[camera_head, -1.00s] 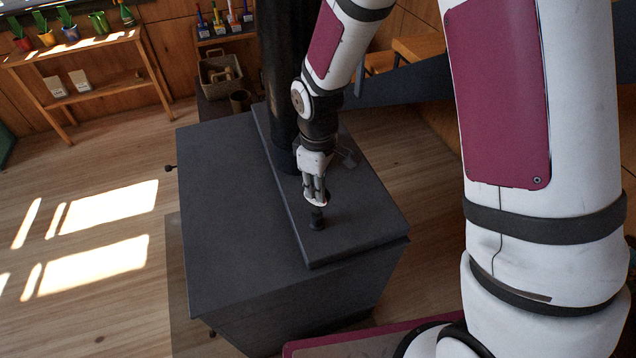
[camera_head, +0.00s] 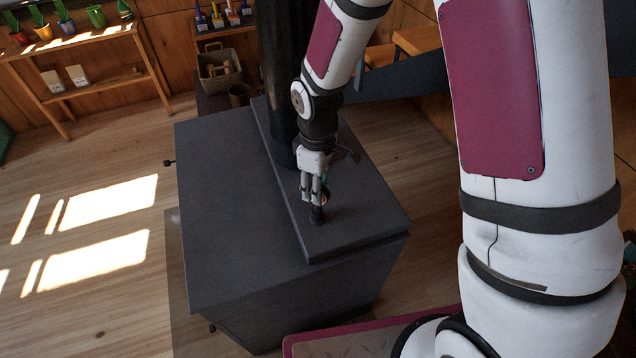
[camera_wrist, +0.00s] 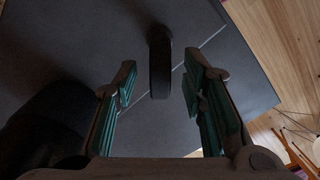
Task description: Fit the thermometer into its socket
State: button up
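The thermometer (camera_head: 329,198) shows in the head view as a small round dial beside my fingers, at the dark socket (camera_head: 317,215) on the stove's raised top plate. In the wrist view the thermometer (camera_wrist: 160,72) is a dark, narrow shape seen nearly edge-on. My gripper (camera_head: 312,197) is over the socket, and in the wrist view its teal-padded fingers (camera_wrist: 160,85) stand apart on either side of the thermometer, with gaps to both. My fingers partly hide the dial in the head view. How deep the stem sits in the socket cannot be told.
The dark stove (camera_head: 235,220) has a black flue pipe (camera_head: 283,80) rising close behind my gripper. A basket (camera_head: 220,72) and a dark mug (camera_head: 239,95) stand behind it. A wooden shelf (camera_head: 90,45) is at the far left. The stove's left top is clear.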

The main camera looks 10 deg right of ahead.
jog(key=shift+r, duration=0.1)
notch_tip(320, 180, up, 12)
dwell(0.5)
jog(key=s+d+r+m+t, duration=0.1)
jog(key=s+d+r+m, duration=0.2)
jog(key=r, duration=0.3)
jog(key=s+d+r+m+t, duration=0.2)
jog(key=s+d+r, duration=0.15)
jog(key=r, duration=0.25)
jog(key=s+d+r+m+t, duration=0.1)
jog(key=s+d+r+m, duration=0.1)
jog(key=s, duration=0.3)
jog(key=s+d+r+m+t, duration=0.1)
jog(key=s+d+r+m, duration=0.2)
jog(key=s, duration=0.3)
jog(key=shift+s+d+r+m+t, duration=0.15)
jog(key=shift+s+r+m+t, duration=0.15)
jog(key=shift+r+m, duration=0.35)
